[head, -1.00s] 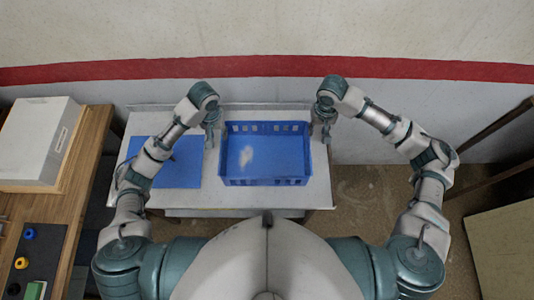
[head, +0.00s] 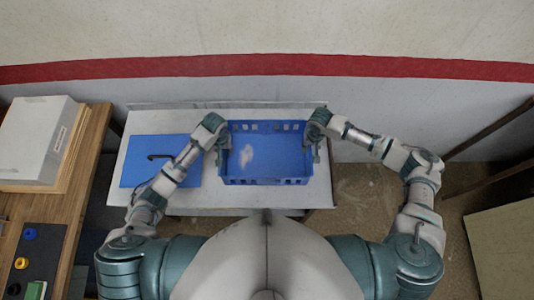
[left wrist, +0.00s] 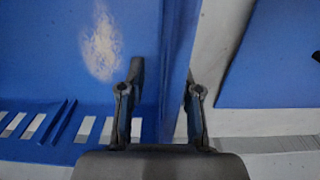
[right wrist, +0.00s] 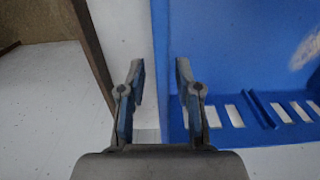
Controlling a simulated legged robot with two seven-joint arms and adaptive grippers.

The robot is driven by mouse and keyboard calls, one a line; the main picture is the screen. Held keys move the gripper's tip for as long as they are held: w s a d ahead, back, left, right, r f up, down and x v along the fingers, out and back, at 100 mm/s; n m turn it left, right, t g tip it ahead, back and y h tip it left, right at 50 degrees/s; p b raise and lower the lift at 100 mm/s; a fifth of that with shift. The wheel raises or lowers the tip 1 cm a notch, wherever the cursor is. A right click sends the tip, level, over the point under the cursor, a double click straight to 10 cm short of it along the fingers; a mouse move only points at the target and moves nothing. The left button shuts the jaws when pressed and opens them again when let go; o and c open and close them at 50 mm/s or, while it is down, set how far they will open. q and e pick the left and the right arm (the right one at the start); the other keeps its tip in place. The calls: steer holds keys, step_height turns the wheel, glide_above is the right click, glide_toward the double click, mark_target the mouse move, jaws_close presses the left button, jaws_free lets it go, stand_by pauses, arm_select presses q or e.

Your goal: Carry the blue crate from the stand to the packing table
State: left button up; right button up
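The blue crate (head: 265,182), an open box with slotted walls and a pale patch on its floor, sits on a white-topped stand (head: 210,199). My left gripper (head: 222,148) is at the crate's left wall. In the left wrist view its fingers (left wrist: 160,95) are apart, one on each side of that wall. My right gripper (head: 314,150) is at the right wall. In the right wrist view its fingers (right wrist: 160,92) are apart, with the crate's wall (right wrist: 160,60) between them. I cannot tell which other surface is the packing table.
A blue mat (head: 140,178) with a black handle-like item (head: 160,156) lies left of the crate. A wooden bench (head: 85,160) at left holds a white box (head: 35,135) and small coloured parts. A tan panel (head: 505,240) is at right. A wall stands behind.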

arm_select(q)
steer(key=shift+s+a+f, duration=0.1)
steer(key=shift+a+f, duration=0.1)
steer(key=shift+f, duration=0.35)
arm_select(e)
steer(key=shift+s+a+f, duration=0.1)
steer(key=shift+a+f, duration=0.1)
steer(key=shift+f, duration=0.35)
arm_select(q)
steer(key=shift+a+f, duration=0.15)
steer(key=shift+a, duration=0.1)
arm_select(e)
steer(key=shift+a, duration=0.2)
arm_select(q)
steer(key=c, duration=0.5)
arm_select(e)
steer(key=c, duration=0.5)
arm_select(q)
steer(key=shift+d, duration=0.15)
jaws_close()
arm_select(e)
steer(key=shift+d, duration=0.15)
jaws_close()
arm_select(q)
steer(key=shift+d, duration=0.15)
arm_select(e)
steer(key=shift+d+f, duration=0.1)
